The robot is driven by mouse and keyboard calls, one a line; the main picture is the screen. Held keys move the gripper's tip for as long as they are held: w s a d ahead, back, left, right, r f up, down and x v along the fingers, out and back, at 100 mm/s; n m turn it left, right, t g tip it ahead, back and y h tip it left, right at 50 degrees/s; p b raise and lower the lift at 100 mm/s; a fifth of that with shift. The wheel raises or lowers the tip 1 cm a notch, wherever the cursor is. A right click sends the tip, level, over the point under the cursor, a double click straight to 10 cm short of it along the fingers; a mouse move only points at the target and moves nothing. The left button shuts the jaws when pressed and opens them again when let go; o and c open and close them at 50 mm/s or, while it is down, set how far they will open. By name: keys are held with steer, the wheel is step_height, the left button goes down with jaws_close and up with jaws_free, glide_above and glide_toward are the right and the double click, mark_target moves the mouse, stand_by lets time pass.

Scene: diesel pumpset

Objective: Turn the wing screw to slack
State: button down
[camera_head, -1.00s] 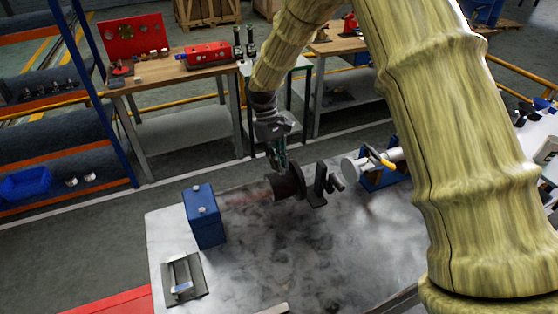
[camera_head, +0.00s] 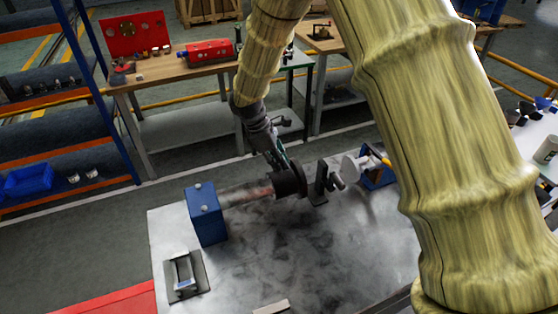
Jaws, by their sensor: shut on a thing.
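My gripper (camera_head: 284,166) reaches down from the upper left onto the dark round part (camera_head: 289,181) of the pumpset in the middle of the metal table. Its fingers are shut at the top of that part, on what looks like the wing screw. The wing screw itself is too small and too covered by the fingers to make out. A pale, rust-stained shaft (camera_head: 245,194) runs left from the dark part to a blue box-shaped block (camera_head: 206,214). A dark bracket (camera_head: 319,185) stands just right of the round part.
A blue stand with a pale disc (camera_head: 351,165) and a yellow-orange piece is right of the bracket. A grey plate with a raised block (camera_head: 184,276) lies at the table's front left. The metal table top (camera_head: 270,255) is mostly clear in front. A workbench (camera_head: 170,72) stands behind.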

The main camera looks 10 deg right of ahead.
steer(key=shift+n+t, duration=0.3)
steer(key=shift+n, duration=0.5)
steer(key=c, duration=1.6)
jaws_free()
steer(key=shift+d, duration=0.15)
steer(key=shift+o, duration=0.2)
steer(key=v, duration=1.2)
steer(key=shift+s, duration=0.15)
